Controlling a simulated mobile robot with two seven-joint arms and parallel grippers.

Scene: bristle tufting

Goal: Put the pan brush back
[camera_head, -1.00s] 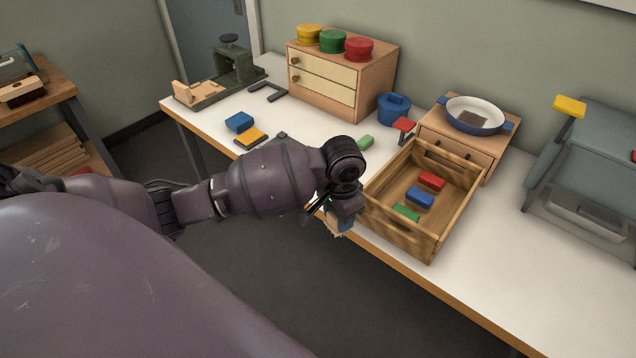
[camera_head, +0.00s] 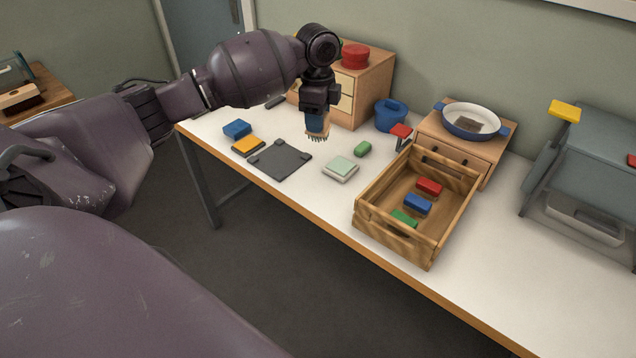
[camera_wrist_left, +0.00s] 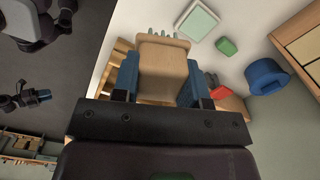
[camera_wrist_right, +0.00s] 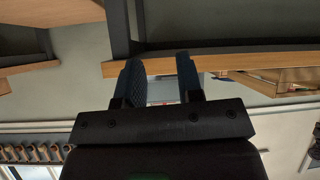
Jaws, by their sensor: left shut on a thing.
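My left gripper (camera_head: 316,110) is shut on a small wooden brush block (camera_head: 317,126) with bristles pointing down. It holds the brush in the air over the back part of the table, in front of the wooden drawer cabinet. In the left wrist view the brush (camera_wrist_left: 162,68) sits between the two blue finger pads, its grey tufts at the far end. A blue-rimmed white pan (camera_head: 472,120) with a dark square patch inside stands on a small drawer box at the right. My right gripper (camera_wrist_right: 160,80) is open and empty in its wrist view.
A dark flat mat (camera_head: 280,160), a pale green-topped block (camera_head: 341,169) and a green block (camera_head: 362,149) lie on the table. An open wooden crate (camera_head: 398,238) holds coloured blocks. A blue pot (camera_head: 390,115) stands behind. The front right tabletop is clear.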

